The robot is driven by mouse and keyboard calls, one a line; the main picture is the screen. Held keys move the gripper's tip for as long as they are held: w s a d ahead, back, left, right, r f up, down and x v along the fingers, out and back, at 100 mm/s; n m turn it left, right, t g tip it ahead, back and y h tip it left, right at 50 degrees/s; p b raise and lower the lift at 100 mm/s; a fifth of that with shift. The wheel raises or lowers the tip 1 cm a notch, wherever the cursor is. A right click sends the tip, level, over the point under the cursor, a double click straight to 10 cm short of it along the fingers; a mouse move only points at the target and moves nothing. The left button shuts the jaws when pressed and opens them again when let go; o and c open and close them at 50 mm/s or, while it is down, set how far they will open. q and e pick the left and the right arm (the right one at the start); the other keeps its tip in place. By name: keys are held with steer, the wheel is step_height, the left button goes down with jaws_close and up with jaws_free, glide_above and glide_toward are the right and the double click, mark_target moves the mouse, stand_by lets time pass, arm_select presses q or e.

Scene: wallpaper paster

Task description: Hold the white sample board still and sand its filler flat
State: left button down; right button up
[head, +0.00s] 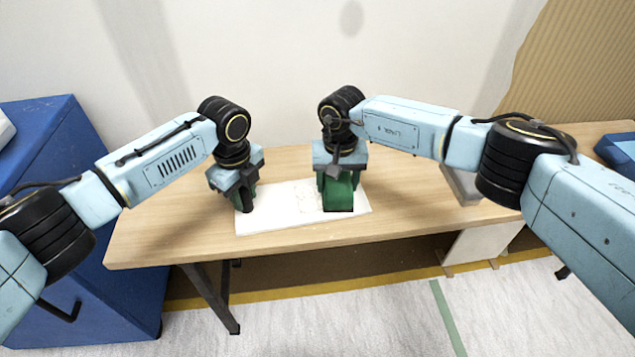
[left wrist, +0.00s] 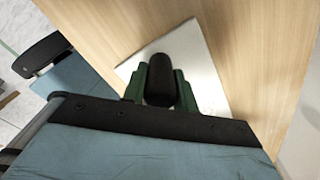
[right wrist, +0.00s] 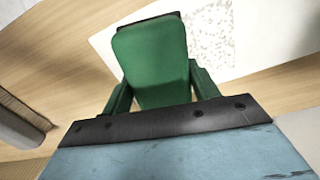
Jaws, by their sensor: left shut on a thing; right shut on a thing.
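The white sample board (head: 285,215) lies flat on the wooden table; it also shows in the left wrist view (left wrist: 207,68) and the right wrist view (right wrist: 120,55). A speckled filler patch (right wrist: 208,36) shows on the board beside the green block. My left gripper (head: 245,195) is shut on a black rounded grip (left wrist: 160,80) over the board's left end. The lower end of the grip is hidden. My right gripper (head: 338,180) is shut on a green sanding block (right wrist: 152,60) with a dark base, at the board's right part. Whether the block touches the board is unclear.
The wooden table (head: 150,235) has free room left of the board and along its front. A grey object (head: 462,187) stands on the table right of the board. A blue cabinet (head: 110,290) stands at the left, and a blue item (head: 620,150) lies far right.

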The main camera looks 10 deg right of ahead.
mark_target(351, 177)
arm_select(q)
steer(key=shift+s+f, duration=0.1)
steer(key=shift+f, duration=0.1)
arm_select(e)
steer(key=d, duration=0.3)
steer(key=shift+w+d, duration=0.1)
steer(key=a, duration=0.8)
steer(key=s+a, duration=0.1)
steer(key=a, duration=0.3)
steer(key=shift+a, duration=0.1)
steer(key=d, duration=0.8)
steer(key=w+d, duration=0.1)
steer(key=d, duration=0.3)
step_height(351, 177, up, 7)
steer(key=shift+d+f, duration=0.1)
steer(key=shift+f, duration=0.05)
steer(key=shift+r, duration=0.75)
steer(key=o, duration=0.6)
steer(key=shift+c, duration=0.2)
steer(key=c, duration=0.5)
